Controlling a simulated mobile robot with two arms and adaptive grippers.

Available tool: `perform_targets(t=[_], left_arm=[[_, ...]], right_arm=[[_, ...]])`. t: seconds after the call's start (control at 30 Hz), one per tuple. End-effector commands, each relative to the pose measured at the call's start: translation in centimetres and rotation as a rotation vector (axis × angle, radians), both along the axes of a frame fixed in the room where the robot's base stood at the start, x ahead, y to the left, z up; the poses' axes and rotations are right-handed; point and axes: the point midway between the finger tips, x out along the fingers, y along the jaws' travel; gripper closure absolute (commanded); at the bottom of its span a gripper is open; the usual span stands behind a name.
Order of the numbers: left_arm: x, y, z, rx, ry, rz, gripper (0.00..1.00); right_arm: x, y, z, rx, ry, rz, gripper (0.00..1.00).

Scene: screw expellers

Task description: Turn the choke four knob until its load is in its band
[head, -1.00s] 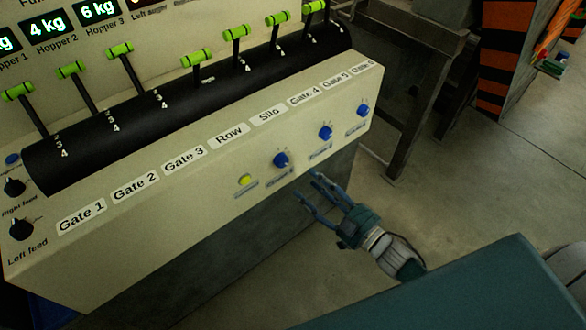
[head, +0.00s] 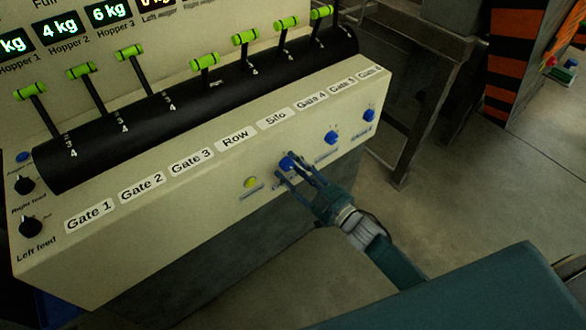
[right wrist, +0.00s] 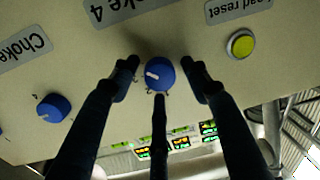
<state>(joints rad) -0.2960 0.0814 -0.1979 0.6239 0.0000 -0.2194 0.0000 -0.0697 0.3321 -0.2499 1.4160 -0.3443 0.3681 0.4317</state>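The choke four knob (right wrist: 159,73) is blue with a white pointer mark, below a partly cut-off label reading "ke 4". It also shows in the head view (head: 287,162), on the cream console's front face. My right gripper (head: 284,171) reaches it from below right. In the right wrist view its dark fingers (right wrist: 161,82) stand open around the knob, one on each side and one below. I cannot tell whether any finger touches it. Small displays (right wrist: 152,152) glow green and orange, too small to read. My left gripper is out of view.
A yellow button (head: 251,182), labelled "oad reset" in the wrist view, sits left of the knob. Two more blue knobs (head: 331,137) (head: 369,115) lie to its right. Green-handled levers (head: 205,61) line the console's top. Floor (head: 440,215) is open at right.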

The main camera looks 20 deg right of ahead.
Motion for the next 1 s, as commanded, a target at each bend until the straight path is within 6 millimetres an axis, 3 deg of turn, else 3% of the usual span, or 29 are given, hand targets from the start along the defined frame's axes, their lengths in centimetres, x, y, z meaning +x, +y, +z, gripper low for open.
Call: perform_targets(t=[0.03, 0.17, 0.2, 0.57, 1.0], left_arm=[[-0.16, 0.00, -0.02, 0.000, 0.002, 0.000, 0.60], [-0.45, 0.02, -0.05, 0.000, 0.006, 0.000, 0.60], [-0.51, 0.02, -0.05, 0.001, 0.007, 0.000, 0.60], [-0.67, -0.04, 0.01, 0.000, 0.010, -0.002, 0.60], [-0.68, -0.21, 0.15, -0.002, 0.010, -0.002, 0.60]], right_arm=[[-0.01, -0.01, 0.00, 0.000, 0.000, 0.000, 0.68], [-0.02, 0.00, 0.02, 0.000, 0.000, 0.000, 0.94], [-0.02, 0.00, 0.03, 0.000, -0.001, 0.000, 0.95], [-0.03, 0.02, 0.12, -0.058, -0.023, 0.001, 0.95], [-0.04, 0.13, 0.21, -0.371, -0.139, 0.001, 0.95]])
